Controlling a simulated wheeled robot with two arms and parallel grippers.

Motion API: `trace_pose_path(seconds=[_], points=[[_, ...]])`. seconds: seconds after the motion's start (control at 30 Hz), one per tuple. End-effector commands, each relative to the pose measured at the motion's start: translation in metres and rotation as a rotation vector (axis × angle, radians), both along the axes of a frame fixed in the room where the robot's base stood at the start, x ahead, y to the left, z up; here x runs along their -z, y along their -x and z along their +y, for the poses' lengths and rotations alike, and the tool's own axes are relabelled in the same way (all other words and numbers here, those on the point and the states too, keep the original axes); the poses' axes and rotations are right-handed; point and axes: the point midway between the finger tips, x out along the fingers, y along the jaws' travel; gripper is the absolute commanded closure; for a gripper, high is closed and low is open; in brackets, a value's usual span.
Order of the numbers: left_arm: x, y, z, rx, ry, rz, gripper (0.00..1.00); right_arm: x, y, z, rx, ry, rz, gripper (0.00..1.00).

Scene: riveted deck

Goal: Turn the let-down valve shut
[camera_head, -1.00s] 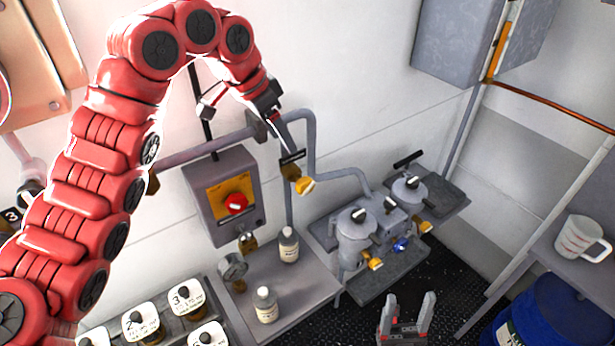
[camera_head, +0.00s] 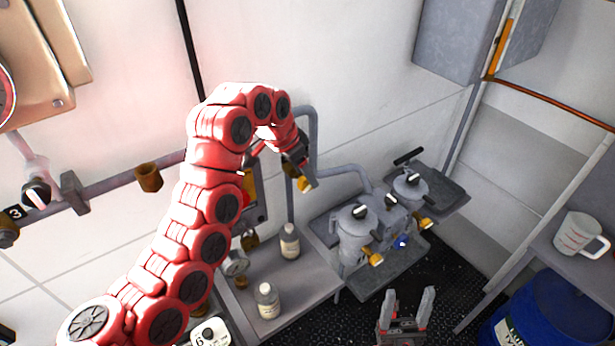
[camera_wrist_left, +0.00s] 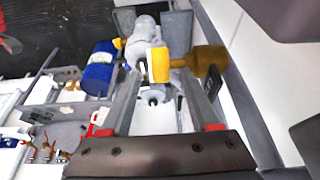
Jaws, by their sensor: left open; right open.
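A brass valve with a yellow end (camera_head: 304,184) sits on the grey wall pipe; I cannot read a label naming it as the let-down valve. My left gripper (camera_head: 278,165) is open right at this valve, and its finger partly hides it. Contact cannot be told. A dark handle (camera_wrist_left: 181,104) shows beside the right-hand finger. My right gripper (camera_head: 405,312) is open and empty, low in the head view, away from the valve.
A grey control box (camera_head: 254,192) is mostly hidden behind my left arm. Bottles (camera_head: 289,243) stand on the bench (camera_head: 310,277) below. A blue drum (camera_head: 550,315) and shelf with a white jug (camera_head: 581,238) are far right.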

Motion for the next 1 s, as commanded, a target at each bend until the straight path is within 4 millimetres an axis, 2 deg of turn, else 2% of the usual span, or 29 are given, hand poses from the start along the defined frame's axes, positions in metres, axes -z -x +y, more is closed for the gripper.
trace_pose_path(seconds=[0.23,0.57,0.9,0.93,1.0], points=[[0.02,-0.005,-0.008,0.0,0.002,-0.001,0.38,-0.001,0.0,0.0,0.0,0.0,0.0,0.38],[0.023,-0.006,-0.008,0.0,-0.001,-0.001,0.38,-0.001,0.0,0.0,0.0,0.0,0.0,0.38],[0.023,-0.006,-0.008,0.0,0.001,-0.001,0.97,-0.001,0.0,0.0,0.0,0.0,0.0,0.38],[0.023,-0.006,-0.008,0.0,0.001,-0.001,1.0,-0.001,0.0,0.0,0.0,0.0,0.0,0.38],[0.023,-0.006,-0.008,0.0,0.0,-0.001,1.0,-0.001,0.0,0.0,0.0,0.0,0.0,0.38]])
